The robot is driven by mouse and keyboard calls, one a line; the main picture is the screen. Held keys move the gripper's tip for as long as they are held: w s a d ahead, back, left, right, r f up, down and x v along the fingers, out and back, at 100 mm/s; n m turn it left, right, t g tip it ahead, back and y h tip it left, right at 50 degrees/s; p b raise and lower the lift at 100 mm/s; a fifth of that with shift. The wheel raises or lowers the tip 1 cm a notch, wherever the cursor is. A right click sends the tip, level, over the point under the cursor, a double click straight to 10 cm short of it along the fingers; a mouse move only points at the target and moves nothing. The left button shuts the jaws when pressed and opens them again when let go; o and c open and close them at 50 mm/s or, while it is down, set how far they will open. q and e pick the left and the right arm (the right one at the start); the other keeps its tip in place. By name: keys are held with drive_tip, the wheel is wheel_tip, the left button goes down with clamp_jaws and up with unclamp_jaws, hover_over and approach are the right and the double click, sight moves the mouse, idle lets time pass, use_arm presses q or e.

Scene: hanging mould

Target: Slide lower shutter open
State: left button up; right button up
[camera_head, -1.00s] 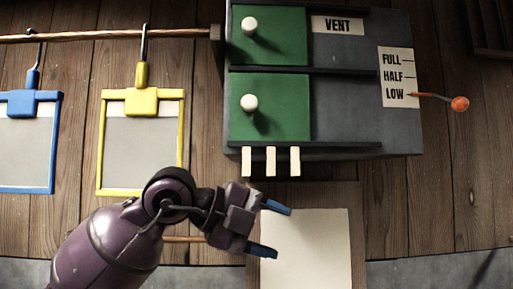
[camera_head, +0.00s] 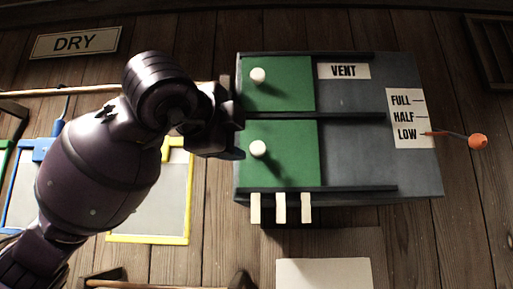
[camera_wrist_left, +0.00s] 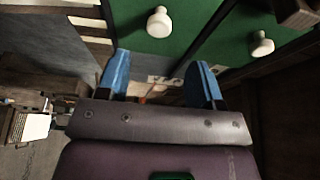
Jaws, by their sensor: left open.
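The lower shutter (camera_head: 291,166) is a green panel with a white knob (camera_head: 258,149), at the left end of its track on the grey vent box (camera_head: 360,165). The upper shutter (camera_head: 291,83) is a like green panel with its own white knob (camera_head: 257,75), also at the left. My left gripper (camera_head: 238,134) is at the box's left edge, left of the lower knob and partly hidden by its own wrist. In the left wrist view its blue fingers (camera_wrist_left: 160,78) are apart and empty. Two green panels with white knobs show beyond them; which is the lower one I cannot tell.
An orange-tipped lever (camera_head: 476,141) on the box's right side points at LOW. Several pale tabs (camera_head: 280,208) hang below the box. A yellow frame (camera_head: 148,239) hangs from a rod (camera_head: 60,92) behind my left arm. A pale sheet (camera_head: 325,273) is below.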

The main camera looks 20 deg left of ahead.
sight(256, 148)
use_arm(q)
drive_tip(key=w, duration=0.2)
drive_tip(key=w+p, duration=0.1)
drive_tip(key=w, duration=0.2)
drive_tip(key=w+d, duration=0.1)
drive_tip(key=w, duration=0.1)
drive_tip(key=shift+w, duration=0.95)
